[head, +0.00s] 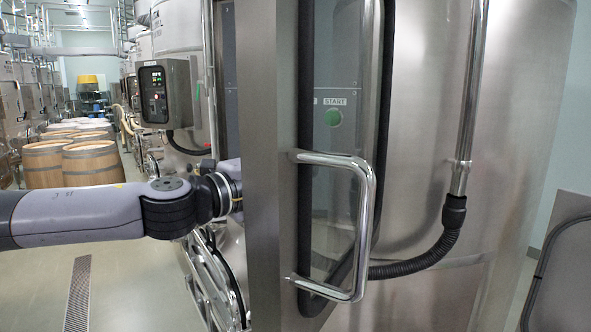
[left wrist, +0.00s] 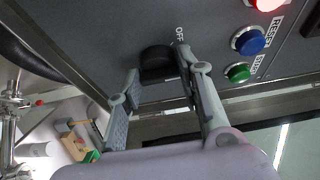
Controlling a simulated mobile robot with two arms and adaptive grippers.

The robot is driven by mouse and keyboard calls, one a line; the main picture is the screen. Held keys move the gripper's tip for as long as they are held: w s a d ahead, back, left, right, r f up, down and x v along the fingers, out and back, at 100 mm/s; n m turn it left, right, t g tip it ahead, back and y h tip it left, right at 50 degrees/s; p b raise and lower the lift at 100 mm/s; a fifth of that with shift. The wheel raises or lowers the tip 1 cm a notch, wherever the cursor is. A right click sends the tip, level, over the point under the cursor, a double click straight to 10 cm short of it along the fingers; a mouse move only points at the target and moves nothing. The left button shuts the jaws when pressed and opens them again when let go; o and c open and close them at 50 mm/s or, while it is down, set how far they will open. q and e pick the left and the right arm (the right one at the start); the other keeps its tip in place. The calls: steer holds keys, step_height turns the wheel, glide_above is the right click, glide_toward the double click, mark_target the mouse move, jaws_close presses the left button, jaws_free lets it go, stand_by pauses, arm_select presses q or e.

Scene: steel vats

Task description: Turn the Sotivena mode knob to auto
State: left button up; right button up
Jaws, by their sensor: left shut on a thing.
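In the left wrist view a black knob (left wrist: 157,60) sits on a dark grey panel (left wrist: 215,18), with an "OFF" label (left wrist: 179,34) close beside it. My left gripper (left wrist: 160,72) has its fingers on either side of the knob and is shut on it. The knob's pointer and its other position labels are hidden or too small to read. In the head view my left arm passes behind a steel upright, which hides the left gripper and the knob. My right gripper is in neither view.
Beside the knob are a blue button (left wrist: 249,40), a green button (left wrist: 238,72) and a red lamp (left wrist: 267,4). In the head view a steel handle (head: 364,220) and a steel upright (head: 262,170) stand in front. Barrels (head: 90,162) stand at far left; the floor before them is clear.

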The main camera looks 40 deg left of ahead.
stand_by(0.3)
arm_select(q)
steer(key=o, duration=1.2)
steer(key=shift+c, duration=0.2)
steer(key=v, duration=1.2)
